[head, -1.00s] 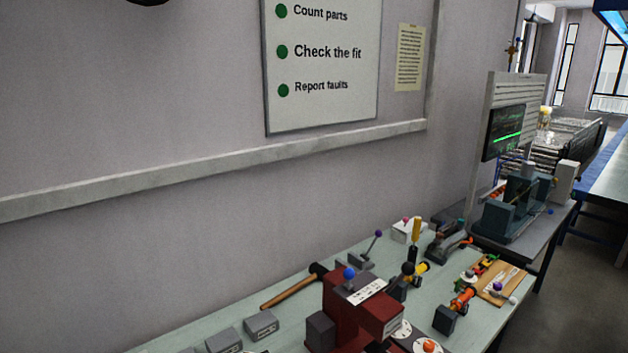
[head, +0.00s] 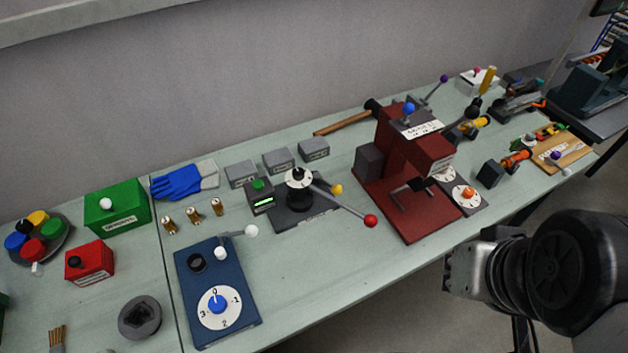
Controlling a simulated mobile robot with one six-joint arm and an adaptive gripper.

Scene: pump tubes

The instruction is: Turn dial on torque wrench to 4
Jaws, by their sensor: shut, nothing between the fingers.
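I cannot tell for sure which thing is the torque wrench. A blue box (head: 192,295) in the front left has a white dial (head: 232,308) with a blue knob, marked 0 to 3. A dark grey device (head: 312,222) in the middle has a black-and-white knob, a green display and levers with red and yellow balls. A small dial with an orange knob (head: 465,192) sits beside the red press (head: 415,215). My gripper (head: 462,270) is at the lower right, beyond the table's front edge, shut and empty, touching nothing.
Brass fittings (head: 192,213), blue gloves (head: 187,181), a green box (head: 117,206) and a red box (head: 89,262) stand at left. A hammer (head: 345,122) lies at the back. Orange and yellow parts crowd the right end. The table's front middle (head: 330,270) is clear.

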